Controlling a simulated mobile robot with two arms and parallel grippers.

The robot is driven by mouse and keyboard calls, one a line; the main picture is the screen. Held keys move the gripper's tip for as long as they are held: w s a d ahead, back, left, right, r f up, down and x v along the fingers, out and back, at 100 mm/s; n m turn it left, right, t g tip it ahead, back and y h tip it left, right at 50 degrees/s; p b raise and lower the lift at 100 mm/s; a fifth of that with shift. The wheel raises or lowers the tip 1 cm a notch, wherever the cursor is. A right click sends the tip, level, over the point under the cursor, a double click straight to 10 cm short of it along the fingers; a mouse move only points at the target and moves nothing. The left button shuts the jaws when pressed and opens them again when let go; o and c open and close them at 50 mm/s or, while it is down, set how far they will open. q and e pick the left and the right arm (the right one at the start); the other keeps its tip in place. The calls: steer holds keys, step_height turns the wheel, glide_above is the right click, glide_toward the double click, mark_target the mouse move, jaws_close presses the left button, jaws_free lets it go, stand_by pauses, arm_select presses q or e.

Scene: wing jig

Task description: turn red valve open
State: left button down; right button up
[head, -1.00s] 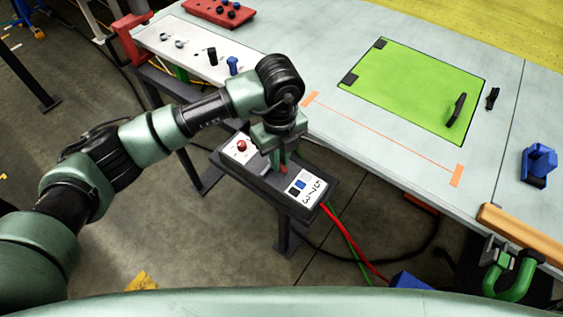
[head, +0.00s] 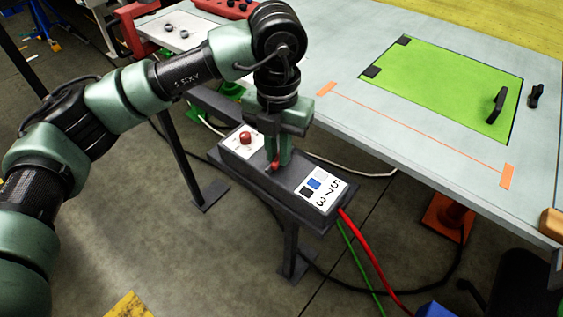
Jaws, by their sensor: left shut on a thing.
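A dark grey control box (head: 277,188) stands on a post beside the table. My left gripper (head: 277,162) points down onto the middle of the box top. It is shut on the red valve (head: 275,168), of which only a small red part shows at the fingertips. The fingers hide the rest, so I cannot tell the valve's angle. A separate round red knob (head: 245,137) sits on a white plate at the box's far-left end. My right gripper is not in view.
The pale table (head: 380,150) with a green panel (head: 450,85) is to the right. Red and green hoses (head: 367,252) run down from the box.

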arm_select(q)
steer(key=shift+w+a+m+b, duration=0.1)
steer(key=shift+a+m+b, duration=0.05)
steer(key=shift+m+b, duration=0.6)
steer(key=shift+w+a+m+b, duration=0.1)
steer(key=shift+m+b, duration=0.6)
steer(key=shift+m, duration=0.05)
steer(key=shift+r, duration=0.1)
steer(key=c, duration=1.4)
jaws_free()
steer(key=shift+c, duration=0.2)
steer(key=shift+r, duration=0.1)
step_height(320, 180, up, 8)
steer(key=b, duration=0.1)
steer(key=shift+f, duration=0.2)
